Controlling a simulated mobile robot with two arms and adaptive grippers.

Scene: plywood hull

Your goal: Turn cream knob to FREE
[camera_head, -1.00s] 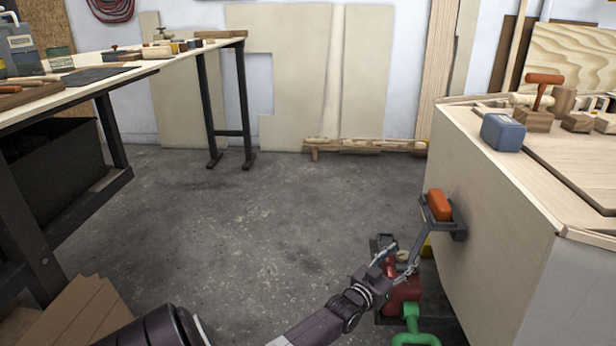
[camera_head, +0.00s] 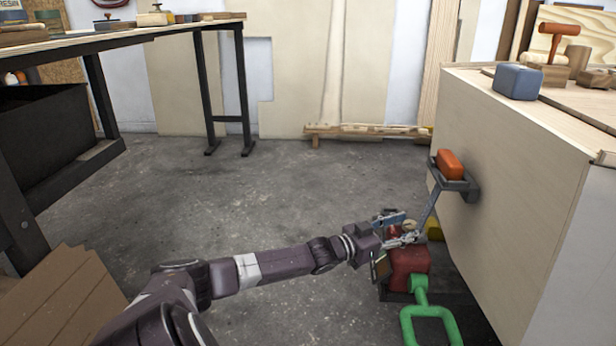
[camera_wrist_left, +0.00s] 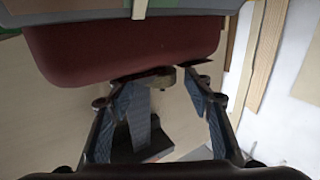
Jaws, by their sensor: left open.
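A red box (camera_head: 408,268) with a green loop handle (camera_head: 425,318) stands low beside the plywood hull. A small cream knob (camera_head: 410,226) shows at its top, partly covered by my left gripper (camera_head: 401,231). Its lettering cannot be read. In the left wrist view the red box (camera_wrist_left: 120,48) fills the top, and the tan-cream knob (camera_wrist_left: 150,78) sticks out from its edge. My left gripper (camera_wrist_left: 160,110) is open there, its two blue-padded fingers on either side below the knob. I cannot tell whether they touch it. My right gripper is not in view.
The plywood hull (camera_head: 505,165) rises close at right, with a dark bracket (camera_head: 458,187) holding an orange block (camera_head: 450,163). A yellow thing (camera_head: 434,230) sits behind the red box. A workbench (camera_head: 110,34) stands at left. The concrete floor (camera_head: 230,190) between is clear.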

